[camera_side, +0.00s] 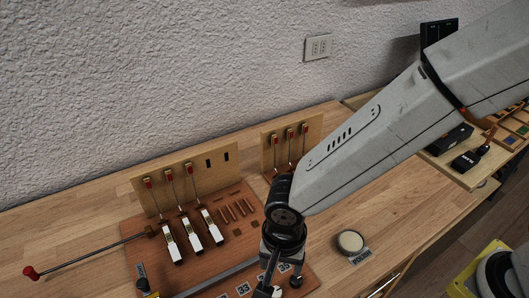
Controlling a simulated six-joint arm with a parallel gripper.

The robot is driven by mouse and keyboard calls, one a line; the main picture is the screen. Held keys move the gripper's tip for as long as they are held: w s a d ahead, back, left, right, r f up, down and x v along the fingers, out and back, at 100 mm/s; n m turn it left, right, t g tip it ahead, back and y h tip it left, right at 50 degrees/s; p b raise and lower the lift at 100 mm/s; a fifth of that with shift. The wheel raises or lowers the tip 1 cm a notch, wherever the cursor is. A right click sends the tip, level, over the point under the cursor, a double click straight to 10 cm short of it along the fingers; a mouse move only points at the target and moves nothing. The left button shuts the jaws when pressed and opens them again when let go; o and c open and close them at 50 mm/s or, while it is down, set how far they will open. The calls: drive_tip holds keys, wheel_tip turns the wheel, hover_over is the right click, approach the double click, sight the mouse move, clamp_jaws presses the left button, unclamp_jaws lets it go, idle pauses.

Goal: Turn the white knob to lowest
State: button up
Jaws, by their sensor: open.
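A small white round part (277,292), which looks like the white knob, shows at the bottom edge of the picture beside white number labels (243,288). Only part of it is visible, and its setting cannot be read. My gripper (282,282) points down just above and around this area, with its dark fingers apart. One finger is to the left of the knob and one to the right. Whether either touches the knob cannot be told.
A brown board (240,237) carries several white-and-brass hammer parts (191,234) at left. Wooden racks with red-tipped wires (190,175) stand behind. A red-ended rod (90,255) extends left.

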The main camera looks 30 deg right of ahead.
sight(276, 291)
drive_tip(key=shift+s+a+f, duration=0.15)
drive_tip(key=shift+s+a, duration=0.25)
drive_tip(key=shift+a, duration=0.25)
drive_tip(key=shift+f, duration=0.1)
drive_tip(key=shift+f, duration=3.85)
clamp_jaws()
